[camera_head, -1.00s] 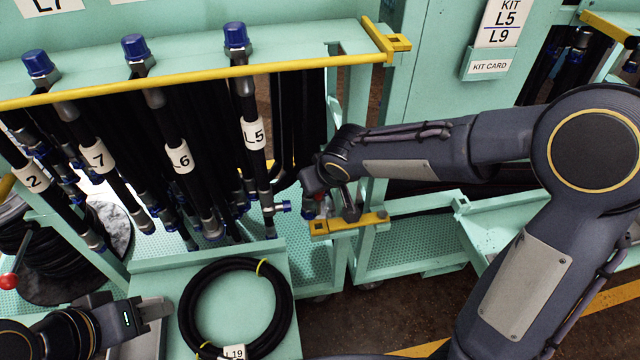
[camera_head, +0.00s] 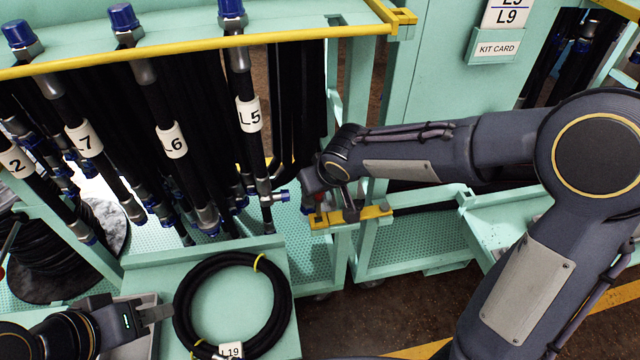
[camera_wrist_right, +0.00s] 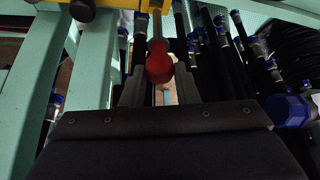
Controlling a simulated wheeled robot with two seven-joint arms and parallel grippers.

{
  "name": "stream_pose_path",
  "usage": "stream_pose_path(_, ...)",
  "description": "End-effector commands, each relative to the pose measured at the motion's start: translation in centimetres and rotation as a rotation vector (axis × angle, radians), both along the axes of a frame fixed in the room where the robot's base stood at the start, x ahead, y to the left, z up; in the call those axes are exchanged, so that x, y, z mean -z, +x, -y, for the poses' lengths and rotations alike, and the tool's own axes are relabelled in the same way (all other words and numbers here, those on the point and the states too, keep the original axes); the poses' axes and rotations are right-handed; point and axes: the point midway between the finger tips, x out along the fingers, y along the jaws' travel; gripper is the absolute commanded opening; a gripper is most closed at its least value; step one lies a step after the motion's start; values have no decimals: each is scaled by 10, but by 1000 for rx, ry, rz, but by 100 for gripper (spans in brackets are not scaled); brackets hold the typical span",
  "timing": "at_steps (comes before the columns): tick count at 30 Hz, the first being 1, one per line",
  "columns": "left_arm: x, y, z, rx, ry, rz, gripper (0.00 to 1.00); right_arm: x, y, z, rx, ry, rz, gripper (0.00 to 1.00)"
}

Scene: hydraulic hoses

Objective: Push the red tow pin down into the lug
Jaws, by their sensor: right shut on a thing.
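The red tow pin's round knob (camera_wrist_right: 159,68) sits between the two fingers of my right gripper (camera_wrist_right: 158,88) in the right wrist view, with its paler shank running up past the fingertips. In the head view a bit of red (camera_head: 318,197) shows at my right gripper (camera_head: 322,203), beside the yellow bracket (camera_head: 375,212) on the cart corner. The lug hole and the pin's tip are hidden, so I cannot tell how deep the pin sits. My left gripper (camera_head: 157,313) is low at the left, away from the pin; its finger gap does not show clearly.
Hanging hoses with blue caps, one tagged L5 (camera_head: 249,114), stand just left of my right gripper. A coiled hose (camera_head: 183,318) lies on the green top at the front. A green post and yellow rail (camera_head: 200,51) are close by.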

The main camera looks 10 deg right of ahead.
Motion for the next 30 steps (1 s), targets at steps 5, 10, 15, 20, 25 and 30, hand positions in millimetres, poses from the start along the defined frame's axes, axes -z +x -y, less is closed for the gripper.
stream_pose_path(5,9,0,0,0,0,0,36,8,0,0,0,0,1,4)
stream_pose_path(10,16,0,0,0,0,0,36,14,0,0,0,0,1,4)
stream_pose_path(15,23,0,0,0,0,0,36,20,0,0,1,1,1,4)
stream_pose_path(20,29,0,0,0,0,0,36,26,0,0,1,1,1,4)
stream_pose_path(25,36,0,0,0,0,0,36,32,0,0,1,1,1,4)
stream_pose_path(30,43,0,0,0,0,0,36,39,0,0,1,1,1,4)
